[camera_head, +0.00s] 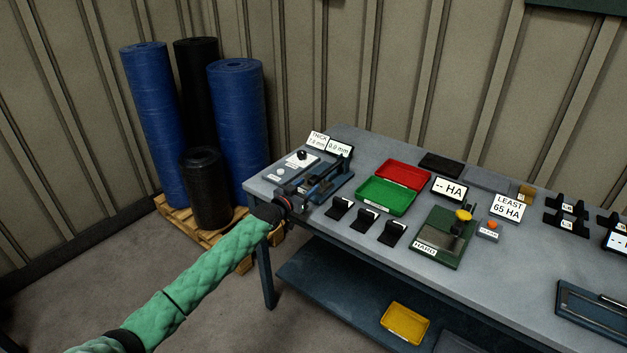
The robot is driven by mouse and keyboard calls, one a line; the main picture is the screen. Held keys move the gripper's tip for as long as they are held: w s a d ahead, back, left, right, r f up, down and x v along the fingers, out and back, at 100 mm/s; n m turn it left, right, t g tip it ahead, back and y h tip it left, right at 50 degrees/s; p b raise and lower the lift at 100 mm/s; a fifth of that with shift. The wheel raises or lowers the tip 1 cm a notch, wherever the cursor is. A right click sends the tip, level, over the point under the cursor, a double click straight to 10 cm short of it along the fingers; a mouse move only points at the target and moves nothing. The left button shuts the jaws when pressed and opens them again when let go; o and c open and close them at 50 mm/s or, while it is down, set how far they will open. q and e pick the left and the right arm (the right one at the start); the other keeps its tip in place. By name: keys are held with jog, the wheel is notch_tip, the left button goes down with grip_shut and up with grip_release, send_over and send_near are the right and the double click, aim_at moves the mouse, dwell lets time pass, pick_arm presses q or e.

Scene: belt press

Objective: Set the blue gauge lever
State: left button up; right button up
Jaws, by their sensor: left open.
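The blue gauge (328,188) stands at the left end of the grey table, with dark blue lever parts on its base. A display reading 0.0 mm (340,148) stands behind it, beside a sign reading THICK 7.0 mm (317,140). My left arm, in a green sleeve, comes in from the lower left. My left gripper (290,203) is open at the near side of the gauge, by its lever end. The fingers are small and dark, and I cannot tell whether they touch the lever. My right gripper is not in view.
A pale panel with a black knob (301,155) lies left of the gauge. Red (403,174) and green (386,195) trays, several black stands and a green hardness tester (437,238) stand to the right. Rolls on a pallet stand behind left. A yellow tray (405,323) lies on the lower shelf.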

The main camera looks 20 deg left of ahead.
aim_at(310, 183)
pick_arm(q)
jog(key=shift+p+x, duration=0.55)
jog(key=shift+x, duration=1.6)
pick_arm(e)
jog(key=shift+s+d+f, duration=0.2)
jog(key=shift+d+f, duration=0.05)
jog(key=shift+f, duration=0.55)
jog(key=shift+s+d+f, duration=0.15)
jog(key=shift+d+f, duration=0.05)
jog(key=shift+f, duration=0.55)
pick_arm(q)
grip_shut()
